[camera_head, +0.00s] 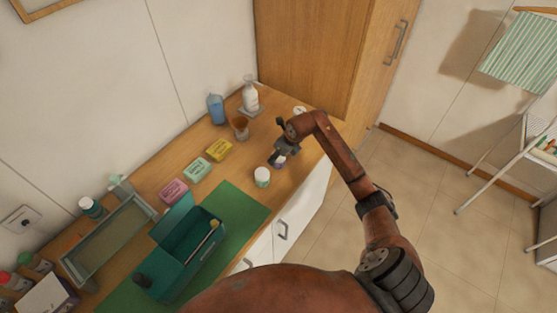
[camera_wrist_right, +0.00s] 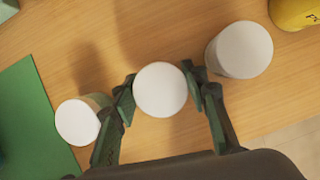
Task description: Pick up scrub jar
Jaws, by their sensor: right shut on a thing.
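A small jar with a round white lid (camera_wrist_right: 160,90) stands between the two fingers of my right gripper (camera_wrist_right: 162,92), which is shut on it. In the head view my right gripper (camera_head: 283,151) is over the right part of the wooden counter, with the held jar (camera_head: 279,161) partly hidden below it. I cannot read a label, so I cannot tell whether it is the scrub jar. A second white-lidded jar (camera_wrist_right: 78,122) stands to its left and also shows in the head view (camera_head: 262,176). A third white-lidded container (camera_wrist_right: 240,50) is to its right. My left gripper is not in view.
A yellow container (camera_wrist_right: 296,12) is at the wrist view's top right corner. On the counter are a blue bottle (camera_head: 216,109), a white pump bottle (camera_head: 250,96), a brown cup (camera_head: 240,128), coloured boxes (camera_head: 219,150), and a green case (camera_head: 170,263) on a green mat (camera_head: 246,205).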

